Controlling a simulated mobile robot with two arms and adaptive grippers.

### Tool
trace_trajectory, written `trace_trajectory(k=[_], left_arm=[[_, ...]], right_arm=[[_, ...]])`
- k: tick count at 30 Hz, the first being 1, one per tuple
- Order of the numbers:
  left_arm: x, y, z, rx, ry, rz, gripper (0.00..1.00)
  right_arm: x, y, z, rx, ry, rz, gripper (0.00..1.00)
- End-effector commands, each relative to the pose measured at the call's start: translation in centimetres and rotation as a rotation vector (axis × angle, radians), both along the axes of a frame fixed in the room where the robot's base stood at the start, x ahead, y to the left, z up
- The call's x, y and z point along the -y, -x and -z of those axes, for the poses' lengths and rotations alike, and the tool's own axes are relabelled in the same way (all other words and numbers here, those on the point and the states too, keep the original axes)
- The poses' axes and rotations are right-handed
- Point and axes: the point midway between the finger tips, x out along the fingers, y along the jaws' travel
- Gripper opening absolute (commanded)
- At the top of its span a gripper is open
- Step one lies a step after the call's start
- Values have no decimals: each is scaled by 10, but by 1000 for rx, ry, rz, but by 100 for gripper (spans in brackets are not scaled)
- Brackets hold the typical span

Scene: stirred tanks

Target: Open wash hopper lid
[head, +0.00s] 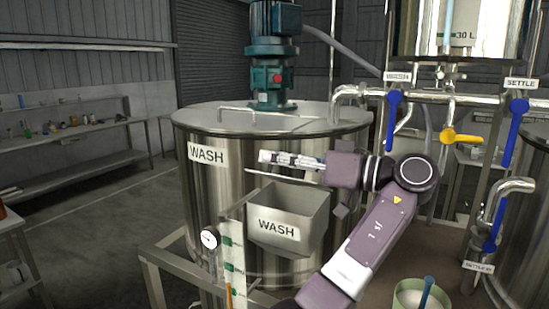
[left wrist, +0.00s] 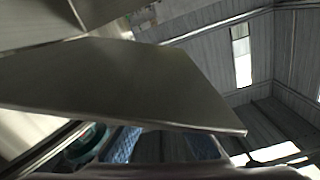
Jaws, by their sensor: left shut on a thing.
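The wash hopper (head: 278,228) is a grey metal box with a WASH label, fixed on the front of the steel wash tank (head: 205,195). Its upper opening shows, partly behind my arm. A thin pale edge (head: 283,177), which looks like the hopper lid seen nearly edge-on, lies above the hopper, just under my left gripper (head: 264,157). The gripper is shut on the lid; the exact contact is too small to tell. In the left wrist view the lid (left wrist: 125,85) is a large tilted flat plate across the picture. My right gripper is not in view.
A teal motor (head: 272,50) stands on the tank top. A round gauge (head: 209,239) and a sight tube (head: 228,265) are left of the hopper. Blue-handled valves (head: 393,118) and pipes stand at right. A pale bucket (head: 420,294) is at lower right. The floor at left is clear.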

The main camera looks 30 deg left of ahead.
Motion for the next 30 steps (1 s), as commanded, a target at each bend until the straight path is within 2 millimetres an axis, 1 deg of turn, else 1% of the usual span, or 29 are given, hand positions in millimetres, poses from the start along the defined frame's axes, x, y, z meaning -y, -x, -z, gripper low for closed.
trace_trajectory(k=[6,11,21,30], left_arm=[[-1,-1,-2,-11,0,0,0],[-1,-6,-7,-62,-2,0,0],[0,-28,-24,-297,-12,0,0],[0,-48,-31,-497,-20,0,0]], right_arm=[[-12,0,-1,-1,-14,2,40],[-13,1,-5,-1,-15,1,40],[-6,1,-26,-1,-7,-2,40],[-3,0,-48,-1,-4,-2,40]])
